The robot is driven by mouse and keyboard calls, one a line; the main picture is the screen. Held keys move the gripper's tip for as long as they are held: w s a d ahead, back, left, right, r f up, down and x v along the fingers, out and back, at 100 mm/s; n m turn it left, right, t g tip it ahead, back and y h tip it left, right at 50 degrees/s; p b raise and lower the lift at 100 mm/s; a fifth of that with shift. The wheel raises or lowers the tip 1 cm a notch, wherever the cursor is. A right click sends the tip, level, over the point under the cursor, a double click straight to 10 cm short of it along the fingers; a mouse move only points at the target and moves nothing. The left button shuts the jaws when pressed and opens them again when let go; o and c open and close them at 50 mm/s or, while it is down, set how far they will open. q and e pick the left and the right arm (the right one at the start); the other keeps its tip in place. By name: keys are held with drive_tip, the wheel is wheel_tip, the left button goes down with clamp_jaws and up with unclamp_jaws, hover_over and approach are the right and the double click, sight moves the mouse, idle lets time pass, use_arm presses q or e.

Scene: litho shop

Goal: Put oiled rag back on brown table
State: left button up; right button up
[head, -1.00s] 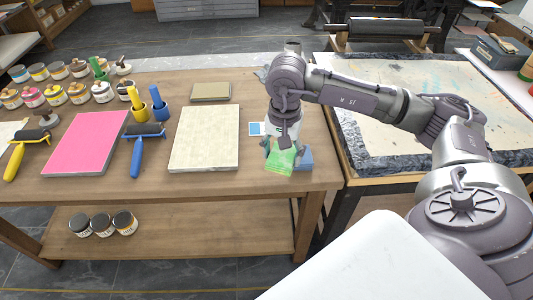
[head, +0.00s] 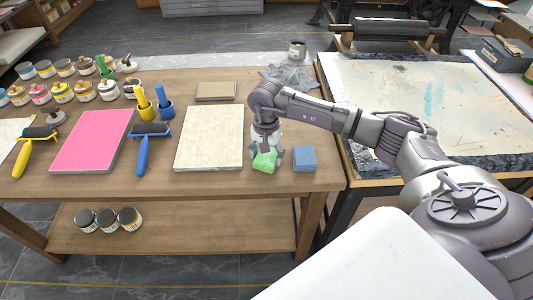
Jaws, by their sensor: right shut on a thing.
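My right gripper (head: 266,148) points down over the front right part of the brown table (head: 220,188). It is shut on a green thing (head: 264,161), partly hidden by the fingers; I cannot tell whether this is a folded cloth or a block, or whether it touches the tabletop. A crumpled grey rag (head: 290,77) lies at the table's back right corner, apart from the gripper. I cannot tell which of these is the oiled rag. My left gripper is not in view.
A blue block (head: 304,158) sits just right of the gripper. A pale slab (head: 209,139) lies to its left, then a blue-handled roller (head: 144,154) and a pink slab (head: 92,140). A metal can (head: 297,50) stands behind the grey rag. The table's front edge is close.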

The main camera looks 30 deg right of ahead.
sight(267, 156)
drive_tip(key=shift+f+b, duration=0.2)
drive_tip(key=shift+b, duration=0.1)
drive_tip(key=o, duration=1.1)
drive_tip(key=shift+r, duration=0.1)
drive_tip(key=shift+r, duration=0.1)
drive_tip(key=shift+r+p, duration=0.25)
drive_tip(key=shift+p, duration=0.1)
wheel_tip(267, 156, up, 12)
drive_tip(key=b, duration=0.1)
drive_tip(key=shift+f, duration=0.15)
